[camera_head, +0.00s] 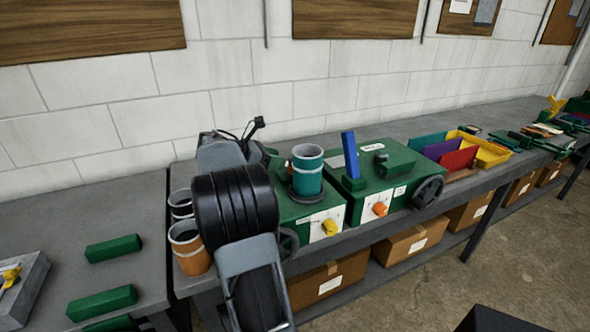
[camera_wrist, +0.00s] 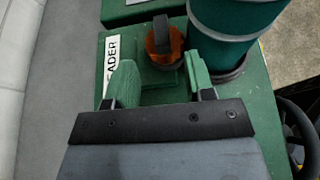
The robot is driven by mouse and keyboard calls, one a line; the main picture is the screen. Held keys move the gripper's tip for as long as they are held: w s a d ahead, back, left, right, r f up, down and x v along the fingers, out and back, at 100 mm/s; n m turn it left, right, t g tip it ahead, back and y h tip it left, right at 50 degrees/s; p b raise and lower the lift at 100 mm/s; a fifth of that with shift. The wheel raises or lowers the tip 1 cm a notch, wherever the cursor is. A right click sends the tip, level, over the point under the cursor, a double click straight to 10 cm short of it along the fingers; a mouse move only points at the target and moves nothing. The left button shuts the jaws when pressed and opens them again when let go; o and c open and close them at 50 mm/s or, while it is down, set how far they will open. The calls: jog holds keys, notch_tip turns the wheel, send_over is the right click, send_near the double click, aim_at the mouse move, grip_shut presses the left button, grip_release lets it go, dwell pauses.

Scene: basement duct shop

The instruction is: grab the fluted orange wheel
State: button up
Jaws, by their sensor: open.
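The orange wheel (camera_wrist: 172,44) shows in the wrist view as a small round part with a ridged side and a dark bar across it. It stands on a green base on top of a green box (camera_wrist: 240,110). My gripper (camera_wrist: 161,84) is open and empty, with green fingers low in that view. The wheel is beyond and between the fingertips, apart from them. In the head view my arm and the teal cup hide most of this spot. A separate orange knob (camera_head: 380,209) is on the front panel of the right green box (camera_head: 395,165).
A teal cup (camera_head: 307,168) stands on the left box, close to the right finger in the wrist view (camera_wrist: 232,30). A blue lever (camera_head: 350,155) stands upright on the right box. Orange and grey cups (camera_head: 190,250) stand beside my arm. A white wall is behind.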

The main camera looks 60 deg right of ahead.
aim_at(290, 160)
jog(key=shift+x, duration=1.95)
jog(key=shift+s+r, duration=0.1)
jog(key=shift+r, duration=0.05)
grip_shut()
